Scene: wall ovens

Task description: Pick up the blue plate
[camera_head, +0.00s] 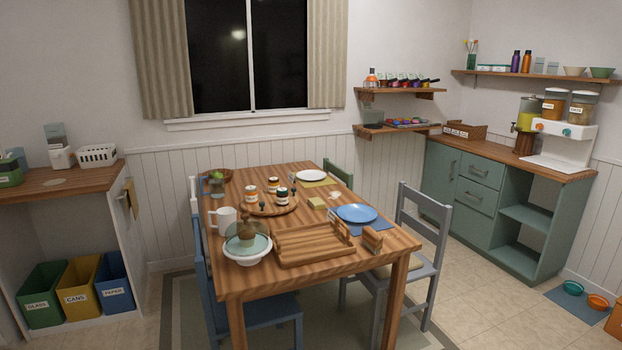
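The blue plate (356,213) lies flat near the right edge of the wooden dining table (233,283), on a blue placemat (372,228). It looks empty. A wooden tray (300,246) is to its left and nearer to me. A white plate (311,175) lies farther back on the table. Neither of my grippers shows in the head view, so whether they are open or shut is hidden.
A cake stand (247,256) and white pitcher (223,219) stand on the table's left side. A grey chair (433,235) stands close on the right and a blue chair (272,313) at the front left.

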